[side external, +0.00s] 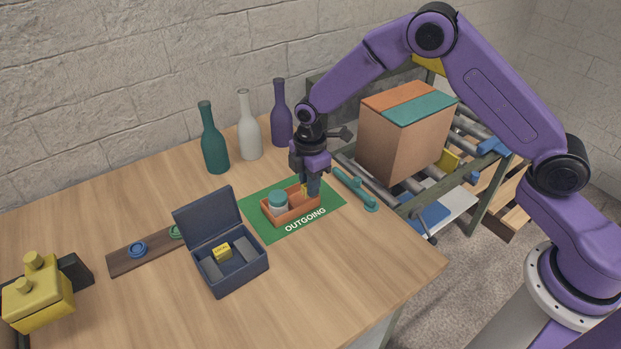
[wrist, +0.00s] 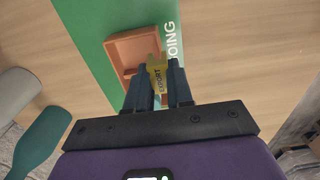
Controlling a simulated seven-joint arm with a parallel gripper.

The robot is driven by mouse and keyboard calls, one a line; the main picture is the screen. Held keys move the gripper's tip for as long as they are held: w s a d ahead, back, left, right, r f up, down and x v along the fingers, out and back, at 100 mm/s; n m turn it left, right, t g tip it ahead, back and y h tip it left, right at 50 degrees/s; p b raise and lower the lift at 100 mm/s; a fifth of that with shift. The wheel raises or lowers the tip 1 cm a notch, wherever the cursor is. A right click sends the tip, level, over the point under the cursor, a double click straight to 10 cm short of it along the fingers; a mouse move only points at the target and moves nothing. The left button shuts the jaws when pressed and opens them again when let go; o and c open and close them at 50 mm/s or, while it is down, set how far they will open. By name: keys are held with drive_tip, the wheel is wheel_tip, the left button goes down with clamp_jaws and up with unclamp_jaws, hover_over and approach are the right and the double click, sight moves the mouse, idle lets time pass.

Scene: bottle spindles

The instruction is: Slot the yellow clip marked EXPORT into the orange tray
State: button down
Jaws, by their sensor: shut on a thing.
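My gripper (side external: 312,188) is shut on the yellow clip (side external: 304,190) at the right end of the orange tray (side external: 291,215). The tray lies on the green OUTGOING mat (side external: 258,226). A jar with a teal lid (side external: 278,200) appears at the tray's left end in the side view.
An open dark blue box (side external: 240,277) holds another yellow piece (side external: 222,252) and grey pieces. Teal, white and purple bottles (side external: 250,130) stand behind. A teal handled object (side external: 356,188) lies right of the mat. The front table is clear.

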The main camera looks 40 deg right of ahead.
drive_tip(key=shift+f, duration=0.55)
drive_tip(key=shift+f, duration=0.2)
idle(0.3)
drive_tip(key=shift+f, duration=1.2)
drive_tip(key=shift+f, duration=0.1)
idle(0.6)
drive_tip(key=c, duration=0.9)
unclamp_jaws()
